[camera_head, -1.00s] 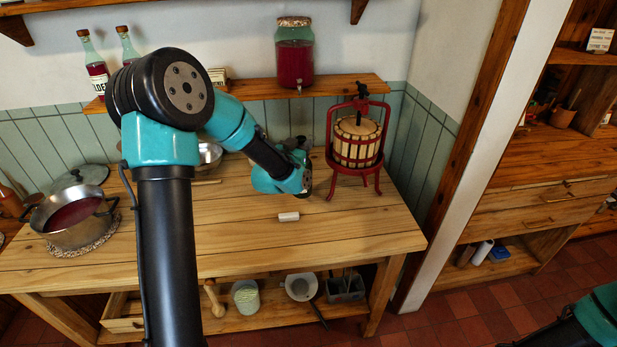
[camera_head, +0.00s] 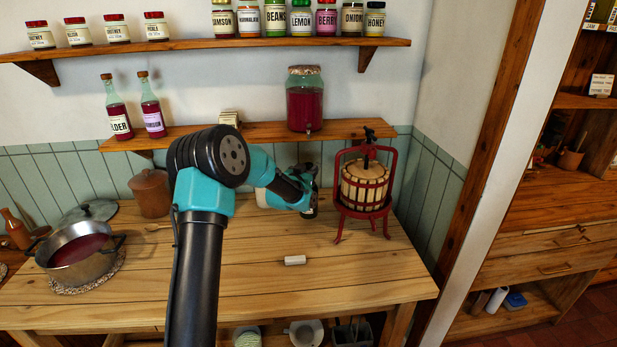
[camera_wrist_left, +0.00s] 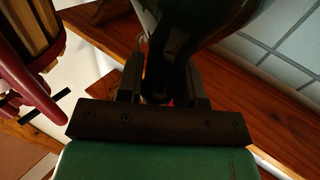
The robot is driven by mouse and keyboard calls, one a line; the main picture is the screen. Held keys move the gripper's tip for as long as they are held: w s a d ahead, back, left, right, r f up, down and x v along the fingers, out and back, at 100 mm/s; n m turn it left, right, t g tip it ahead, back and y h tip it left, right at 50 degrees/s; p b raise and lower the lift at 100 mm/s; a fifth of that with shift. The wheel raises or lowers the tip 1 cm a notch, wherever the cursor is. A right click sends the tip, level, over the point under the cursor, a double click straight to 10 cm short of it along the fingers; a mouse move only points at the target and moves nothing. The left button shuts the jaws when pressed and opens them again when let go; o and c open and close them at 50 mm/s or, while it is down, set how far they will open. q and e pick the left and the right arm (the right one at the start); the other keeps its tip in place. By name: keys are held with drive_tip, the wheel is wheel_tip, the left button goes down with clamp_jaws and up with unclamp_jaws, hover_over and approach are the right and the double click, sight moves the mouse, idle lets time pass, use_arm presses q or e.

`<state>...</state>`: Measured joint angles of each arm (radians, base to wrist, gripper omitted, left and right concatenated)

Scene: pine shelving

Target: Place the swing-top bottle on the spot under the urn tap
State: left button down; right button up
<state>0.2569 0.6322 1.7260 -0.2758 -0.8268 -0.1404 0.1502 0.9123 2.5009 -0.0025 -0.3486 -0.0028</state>
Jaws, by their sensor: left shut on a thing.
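The urn (camera_head: 304,104) is a glass jar of red liquid on the lower wall shelf, with its tap (camera_head: 308,128) at the bottom front. My left gripper (camera_head: 309,197) is over the back of the wooden worktop, below the urn and left of the red press. In the left wrist view its fingers (camera_wrist_left: 165,78) are shut on the swing-top bottle (camera_wrist_left: 178,45), which looks dark and glossy. In the head view the bottle is mostly hidden by my gripper. I cannot tell whether its base touches the worktop. My right gripper is out of view.
The red fruit press (camera_head: 365,185) stands close to the right of my gripper. A small white block (camera_head: 295,260) lies in front. A pot of red liquid (camera_head: 80,254) and a brown crock (camera_head: 150,192) are at left. The lower shelf (camera_head: 250,131) overhangs the worktop's back.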

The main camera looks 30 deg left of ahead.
use_arm(q)
drive_tip(key=shift+w+a, duration=0.4)
drive_tip(key=shift+w, duration=0.2)
drive_tip(key=shift+w+a, duration=0.35)
drive_tip(key=shift+w, duration=0.25)
drive_tip(key=shift+f, duration=0.1)
drive_tip(key=shift+f, duration=1.8)
drive_tip(key=c, duration=0.8)
unclamp_jaws()
drive_tip(key=shift+f, duration=0.15)
